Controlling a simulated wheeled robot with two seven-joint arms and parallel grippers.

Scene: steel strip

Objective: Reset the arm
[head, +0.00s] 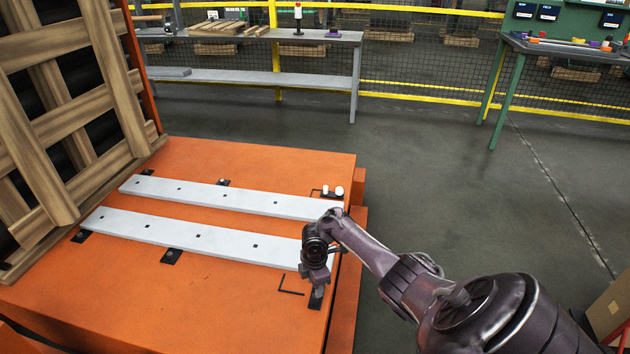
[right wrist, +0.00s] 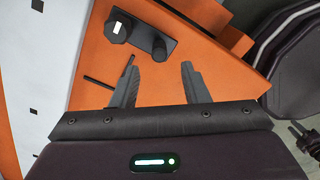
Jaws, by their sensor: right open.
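My right arm reaches in from the lower right in the head view. Its gripper (head: 317,290) is low over the front right corner of the orange table (head: 200,285), by the right end of the nearer steel strip (head: 200,237). In the right wrist view the two fingers (right wrist: 158,85) are apart with nothing between them. A black plate with two round pegs (right wrist: 140,38) lies beyond the fingertips. The farther steel strip (head: 225,197) lies parallel behind the nearer one. My left gripper is not in view.
A wooden pallet rack (head: 60,110) stands at the left of the table. A grey bench (head: 250,78) and a green workbench (head: 560,48) are behind.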

